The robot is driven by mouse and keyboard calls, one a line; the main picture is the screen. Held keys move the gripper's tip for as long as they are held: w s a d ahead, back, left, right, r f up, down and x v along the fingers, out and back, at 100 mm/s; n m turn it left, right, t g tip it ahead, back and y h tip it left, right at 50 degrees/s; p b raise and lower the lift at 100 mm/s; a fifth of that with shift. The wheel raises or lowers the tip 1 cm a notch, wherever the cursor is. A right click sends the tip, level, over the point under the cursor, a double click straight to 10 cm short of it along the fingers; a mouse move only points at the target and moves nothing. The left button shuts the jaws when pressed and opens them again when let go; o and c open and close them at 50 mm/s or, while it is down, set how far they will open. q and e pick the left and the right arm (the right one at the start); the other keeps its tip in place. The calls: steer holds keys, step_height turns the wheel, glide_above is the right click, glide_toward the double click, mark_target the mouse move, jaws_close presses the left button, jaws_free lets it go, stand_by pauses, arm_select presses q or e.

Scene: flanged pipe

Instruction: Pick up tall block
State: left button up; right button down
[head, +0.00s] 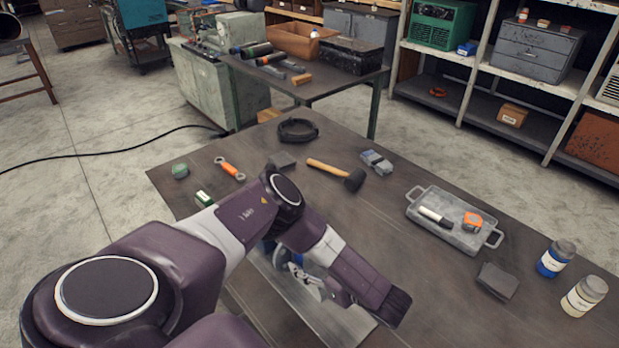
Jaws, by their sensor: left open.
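My left arm reaches in from the left over the dark worktable (400,265). My left gripper (308,284) is partly hidden under its own wrist, low over a pale metal plate (345,322) at the table's near side. It is open. I cannot pick out a block that is clearly tall. A dark grey block (497,281) lies low on the right of the table, well apart from the gripper. Something blue shows just behind the gripper, mostly hidden by my arm. My right gripper is not in view.
A hammer (330,172), a black ring (297,131) and an orange-handled tool (230,169) lie at the back. A grey tray (462,238) holds a marker and an orange tape measure. Two jars (556,258) stand at right. The table's middle is clear.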

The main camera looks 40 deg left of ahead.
arm_select(q)
steer(key=shift+d, duration=0.1)
jaws_close()
stand_by(0.3)
steer(key=shift+r, duration=0.1)
